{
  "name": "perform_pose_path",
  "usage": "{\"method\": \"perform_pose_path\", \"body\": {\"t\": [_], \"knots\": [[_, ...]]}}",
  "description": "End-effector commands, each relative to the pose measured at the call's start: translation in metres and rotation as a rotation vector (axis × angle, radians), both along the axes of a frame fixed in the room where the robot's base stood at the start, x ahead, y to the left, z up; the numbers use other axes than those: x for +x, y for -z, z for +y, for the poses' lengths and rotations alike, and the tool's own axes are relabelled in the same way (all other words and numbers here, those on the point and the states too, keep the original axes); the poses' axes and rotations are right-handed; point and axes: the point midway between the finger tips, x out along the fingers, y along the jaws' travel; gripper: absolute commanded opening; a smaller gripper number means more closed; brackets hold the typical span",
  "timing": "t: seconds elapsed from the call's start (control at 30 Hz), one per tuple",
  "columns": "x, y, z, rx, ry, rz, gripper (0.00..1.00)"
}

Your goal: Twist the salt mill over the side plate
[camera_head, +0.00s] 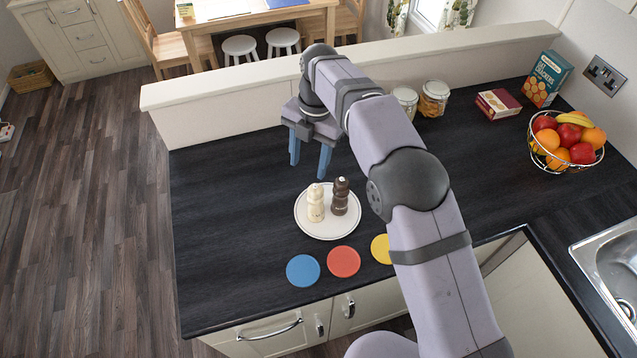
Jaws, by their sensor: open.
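A cream mill (316,205), which looks like the salt mill, stands upright on the white side plate (329,231). A dark brown mill (340,197) stands upright beside it on the same plate, to its right. My gripper (309,168) points down with its two blue fingers spread apart. It is empty and above the counter, behind the plate and the mills in this view. It touches neither mill. The join between each mill's top and body is too small to make out.
Blue (303,271), red (343,262) and yellow (381,249) discs lie in front of the plate; my arm partly covers the yellow one. Jars (433,99), boxes (545,79) and a fruit bowl (567,140) stand at the back right. The counter's left side (225,220) is clear.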

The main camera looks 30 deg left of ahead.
Motion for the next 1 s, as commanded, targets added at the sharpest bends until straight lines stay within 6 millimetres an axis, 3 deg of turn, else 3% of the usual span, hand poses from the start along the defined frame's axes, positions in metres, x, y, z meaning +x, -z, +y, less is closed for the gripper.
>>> {"method": "perform_pose_path", "body": {"t": [0.17,0.63,1.0], "knots": [[-0.022,0.0,-0.012,-0.022,-0.01,-0.021,0.48],[-0.017,0.032,-0.029,-0.075,0.968,-0.054,0.48],[0.0,0.041,-0.02,-0.005,1.783,-0.006,0.48]]}}
